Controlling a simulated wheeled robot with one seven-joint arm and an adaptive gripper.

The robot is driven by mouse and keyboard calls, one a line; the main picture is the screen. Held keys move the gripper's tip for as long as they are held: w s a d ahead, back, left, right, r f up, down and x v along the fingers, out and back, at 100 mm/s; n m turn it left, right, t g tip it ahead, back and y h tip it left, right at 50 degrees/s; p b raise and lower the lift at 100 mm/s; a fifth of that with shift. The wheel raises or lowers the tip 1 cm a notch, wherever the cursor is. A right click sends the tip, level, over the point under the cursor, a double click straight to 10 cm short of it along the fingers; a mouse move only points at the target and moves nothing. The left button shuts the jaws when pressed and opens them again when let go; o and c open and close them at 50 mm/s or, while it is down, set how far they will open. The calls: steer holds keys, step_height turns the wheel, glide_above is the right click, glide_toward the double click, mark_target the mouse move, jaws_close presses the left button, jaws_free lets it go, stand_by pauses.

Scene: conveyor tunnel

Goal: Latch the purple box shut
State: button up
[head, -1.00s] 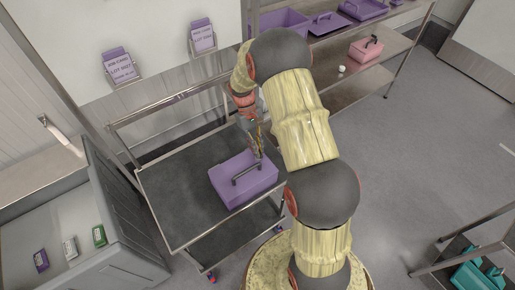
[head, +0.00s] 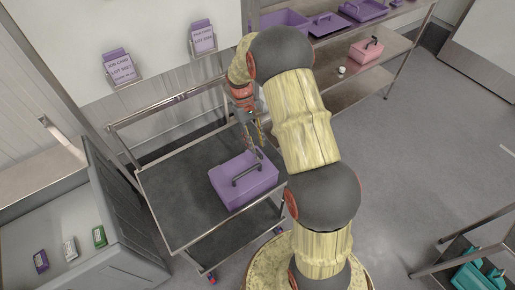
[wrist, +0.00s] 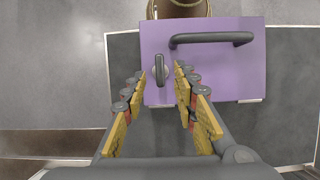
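The purple box (head: 235,192) sits on the top shelf of the grey cart with its lid down. A dark carry handle (head: 247,174) is on its lid. In the wrist view the box (wrist: 215,75) shows from above, with the handle (wrist: 211,38) across its far side. A grey turn latch (wrist: 160,70) on a round base sits left of the handle, its lever pointing nearly along the view's vertical. My gripper (wrist: 160,82) is open and empty, with one finger on each side of the latch's line. I cannot tell its height above the lid. My gripper (head: 256,146) also shows beside the box's back edge.
The cart (head: 180,200) has bare shelf left of the box and a rail at the back. A grey bin (head: 110,255) with several small cartons stands at left. A steel rack (head: 385,50) behind holds purple trays and a pink box (head: 366,50).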

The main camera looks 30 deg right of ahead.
steer(key=v, duration=0.8)
steer(key=shift+r, duration=0.25)
